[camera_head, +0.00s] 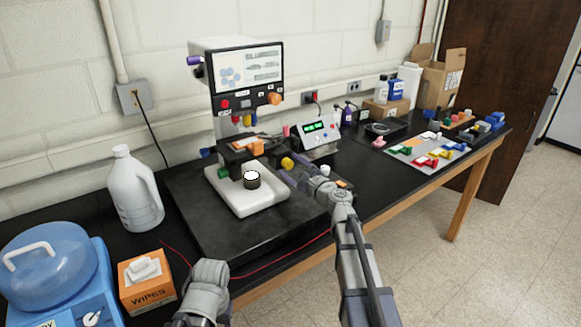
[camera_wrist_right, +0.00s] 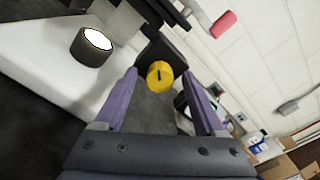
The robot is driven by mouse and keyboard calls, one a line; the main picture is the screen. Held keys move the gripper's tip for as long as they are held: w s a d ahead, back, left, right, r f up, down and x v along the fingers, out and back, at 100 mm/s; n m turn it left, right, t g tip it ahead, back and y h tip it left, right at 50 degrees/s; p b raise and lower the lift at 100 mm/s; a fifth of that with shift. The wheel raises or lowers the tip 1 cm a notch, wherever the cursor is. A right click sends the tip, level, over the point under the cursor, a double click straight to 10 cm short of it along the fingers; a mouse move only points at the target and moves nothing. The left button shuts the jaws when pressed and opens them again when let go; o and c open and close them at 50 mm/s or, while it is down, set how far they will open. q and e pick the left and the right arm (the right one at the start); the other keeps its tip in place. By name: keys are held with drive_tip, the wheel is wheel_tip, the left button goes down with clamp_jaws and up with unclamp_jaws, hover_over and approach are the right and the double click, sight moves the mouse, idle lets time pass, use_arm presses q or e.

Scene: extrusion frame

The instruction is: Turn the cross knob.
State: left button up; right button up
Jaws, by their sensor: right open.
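A yellow knob (camera_head: 287,163) sticks out of the right side of the dark block on the bench instrument. In the right wrist view the yellow knob (camera_wrist_right: 160,75) looks round with a short dark mark; I cannot make out a cross shape. My right gripper (camera_wrist_right: 159,90) has purple fingers, open, one on each side of the knob in that view, with a gap to it. In the head view the right gripper (camera_head: 291,176) is just right of the knob. A green knob (camera_head: 223,173) is on the front left of the instrument. My left gripper's fingers are not visible.
A white plate (camera_head: 242,204) bears a dark round cap (camera_head: 252,181) near the right gripper. A display panel (camera_head: 248,68) stands above. A meter (camera_head: 318,133) is behind right. A white jug (camera_head: 133,190) and wipes box (camera_head: 148,283) are left. Coloured parts lie on a mat (camera_head: 405,151).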

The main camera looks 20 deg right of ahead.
drive_tip(key=v, duration=0.7)
drive_tip(key=shift+s, duration=0.15)
idle(1.2)
